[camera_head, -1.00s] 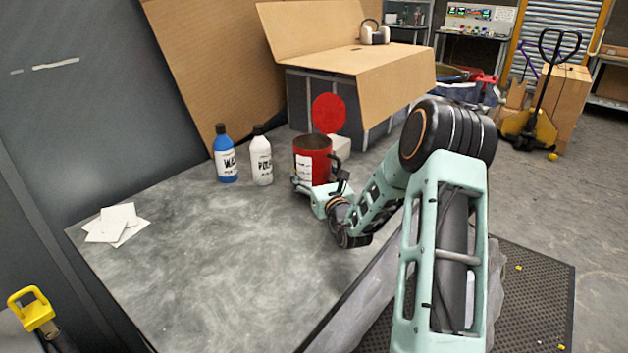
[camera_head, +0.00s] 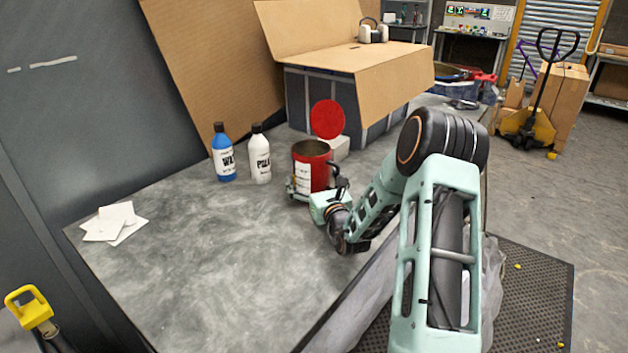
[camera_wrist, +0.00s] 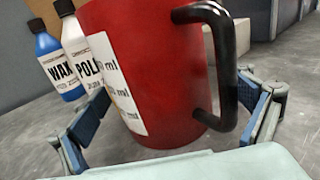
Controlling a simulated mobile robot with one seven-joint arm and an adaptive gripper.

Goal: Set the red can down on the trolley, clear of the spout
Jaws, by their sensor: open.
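The red can (camera_head: 312,172) has an open top, a white label and a black handle. It appears to stand upright on the grey top (camera_head: 225,265), right of the two bottles. My gripper (camera_head: 318,192) is low at the can's near side. In the wrist view the red can (camera_wrist: 160,70) fills the middle, with its handle toward the right. The open fingers of my gripper (camera_wrist: 172,112) are on either side of it, with a gap visible at the right. The can's base is partly hidden in the head view. I cannot make out a spout.
A blue bottle (camera_head: 224,158) and a white bottle (camera_head: 260,160) stand left of the can. A white block (camera_head: 338,148) and a red disc (camera_head: 328,119) are close behind it. An open cardboard-flapped box (camera_head: 375,120) stands farther back. White sheets (camera_head: 112,222) lie left; the front middle is clear.

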